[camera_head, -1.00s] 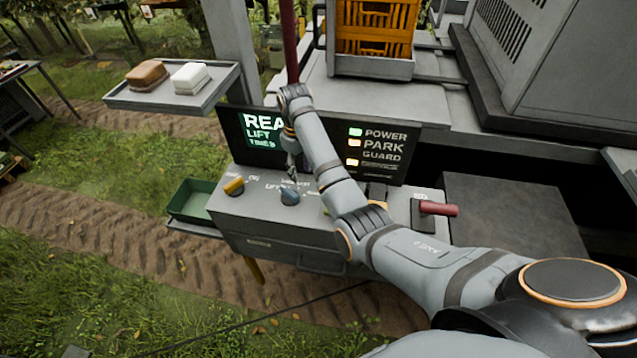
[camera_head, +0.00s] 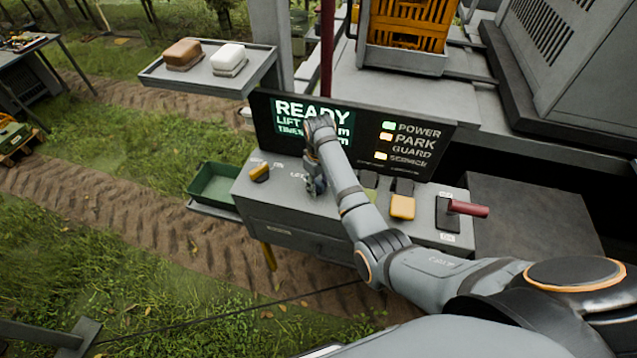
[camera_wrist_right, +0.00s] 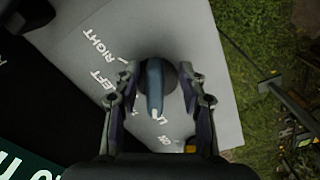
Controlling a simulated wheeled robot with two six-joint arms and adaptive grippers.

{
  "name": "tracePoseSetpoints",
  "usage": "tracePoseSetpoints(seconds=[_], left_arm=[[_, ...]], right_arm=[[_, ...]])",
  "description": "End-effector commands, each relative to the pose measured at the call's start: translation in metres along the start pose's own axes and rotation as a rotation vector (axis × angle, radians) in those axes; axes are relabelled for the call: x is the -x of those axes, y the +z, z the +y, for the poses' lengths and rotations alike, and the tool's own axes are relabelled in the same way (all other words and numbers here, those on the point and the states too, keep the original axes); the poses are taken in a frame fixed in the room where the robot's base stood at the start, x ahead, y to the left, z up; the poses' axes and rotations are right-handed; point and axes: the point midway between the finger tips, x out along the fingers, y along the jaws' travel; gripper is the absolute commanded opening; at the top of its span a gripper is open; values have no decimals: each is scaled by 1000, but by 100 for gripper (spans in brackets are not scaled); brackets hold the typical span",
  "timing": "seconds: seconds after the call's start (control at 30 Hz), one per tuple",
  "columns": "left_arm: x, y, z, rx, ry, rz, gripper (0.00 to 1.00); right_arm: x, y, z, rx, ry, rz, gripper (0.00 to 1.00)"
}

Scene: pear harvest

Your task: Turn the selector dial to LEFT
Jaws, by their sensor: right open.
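The selector dial (camera_wrist_right: 155,82) is a blue-grey knob with a white pointer mark at its lower end in the right wrist view. The mark points down, near a partly hidden label, away from the words LEFT (camera_wrist_right: 103,79) and RIGHT (camera_wrist_right: 94,45). My right gripper (camera_wrist_right: 157,75) is open, with one finger on each side of the dial. I cannot tell whether the fingers touch it. In the head view my right gripper (camera_head: 314,182) is over the panel (camera_head: 290,208) and hides the dial. My left gripper is not in view.
A yellow knob (camera_head: 259,172) sits left on the panel. A yellow button (camera_head: 402,207) and a red-handled lever (camera_head: 467,208) are to the right. The screen (camera_head: 318,120) behind reads READY. A green tray (camera_head: 214,184) stands at the panel's left.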

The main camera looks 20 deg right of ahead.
Motion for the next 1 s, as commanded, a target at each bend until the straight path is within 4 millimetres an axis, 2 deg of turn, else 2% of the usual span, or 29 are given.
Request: tracePoseSetpoints(seconds=[0.03,0.17,0.33,0.47,0.73,1.0], left_arm=[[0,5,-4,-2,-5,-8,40],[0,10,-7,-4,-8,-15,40],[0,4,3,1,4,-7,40],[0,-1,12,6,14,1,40],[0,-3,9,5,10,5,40],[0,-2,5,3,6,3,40]], right_arm=[[0,0,0,0,1,0,40],[0,0,0,0,1,0,22],[0,0,1,-1,2,0,0],[0,0,1,-1,2,0,0],[0,0,0,-39,1,0,0],[0,-1,-4,-207,2,0,0]])
